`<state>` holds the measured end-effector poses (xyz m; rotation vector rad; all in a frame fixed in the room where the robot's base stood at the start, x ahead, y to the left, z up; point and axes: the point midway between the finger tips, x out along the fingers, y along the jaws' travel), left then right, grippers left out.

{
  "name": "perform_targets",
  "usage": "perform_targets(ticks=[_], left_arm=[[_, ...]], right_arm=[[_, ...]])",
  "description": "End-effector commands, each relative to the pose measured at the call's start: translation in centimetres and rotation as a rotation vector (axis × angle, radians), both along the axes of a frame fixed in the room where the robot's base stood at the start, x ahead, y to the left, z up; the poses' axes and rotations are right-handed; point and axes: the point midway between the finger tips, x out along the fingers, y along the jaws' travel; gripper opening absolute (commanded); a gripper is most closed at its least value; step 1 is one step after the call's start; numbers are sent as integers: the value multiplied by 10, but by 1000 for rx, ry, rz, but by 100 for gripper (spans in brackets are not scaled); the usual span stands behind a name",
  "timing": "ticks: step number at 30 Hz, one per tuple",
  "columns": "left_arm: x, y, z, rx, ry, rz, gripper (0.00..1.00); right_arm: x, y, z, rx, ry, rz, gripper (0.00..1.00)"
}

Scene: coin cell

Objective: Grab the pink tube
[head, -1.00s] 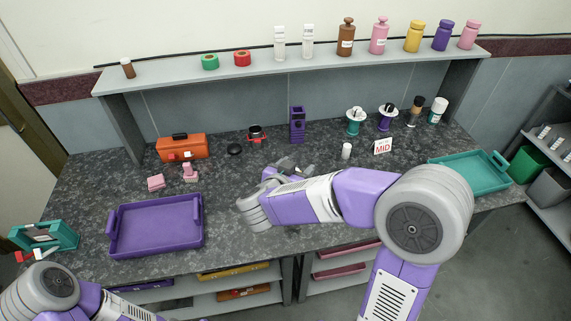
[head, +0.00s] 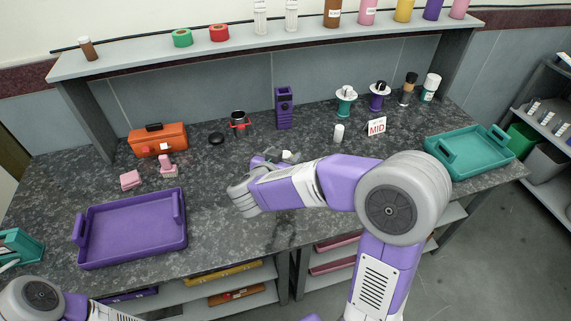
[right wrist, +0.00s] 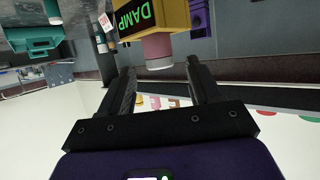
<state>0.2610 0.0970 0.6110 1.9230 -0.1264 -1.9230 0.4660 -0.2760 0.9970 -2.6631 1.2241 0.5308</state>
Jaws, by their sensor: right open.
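In the right wrist view, a pink cylindrical end (right wrist: 157,50), apparently the pink tube, sticks out of a yellow block marked DAMP (right wrist: 150,18). It lies ahead of my right gripper (right wrist: 160,82), in line with the gap between the two black fingers. The fingers are open, and I see nothing clamped between them. In the head view my right gripper (head: 268,157) is small and partly hidden behind my forearm over the middle of the table. The yellow block and tube cannot be made out there. My left gripper is outside the frame.
A purple tray (head: 130,260) lies at the left and a teal tray (head: 485,170) at the right. An orange toolbox (head: 158,140), a purple holder (head: 284,108) and the MID sign (head: 376,126) stand toward the back. A raised shelf (head: 230,55) with bottles spans the rear.

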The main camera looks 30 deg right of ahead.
Motion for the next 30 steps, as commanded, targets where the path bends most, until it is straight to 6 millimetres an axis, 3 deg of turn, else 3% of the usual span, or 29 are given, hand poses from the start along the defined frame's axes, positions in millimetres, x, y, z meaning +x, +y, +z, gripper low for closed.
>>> perform_targets(ticks=[6, 16, 27, 30], left_arm=[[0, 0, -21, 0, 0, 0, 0], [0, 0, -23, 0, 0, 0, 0], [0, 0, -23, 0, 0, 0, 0], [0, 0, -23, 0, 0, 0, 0]], right_arm=[[18, -20, -20, 1, -1, -4, 63], [26, -30, -21, 1, -1, 1, 63], [26, -29, -21, 1, -1, 1, 8], [26, -29, -21, 1, -1, 1, 7]])
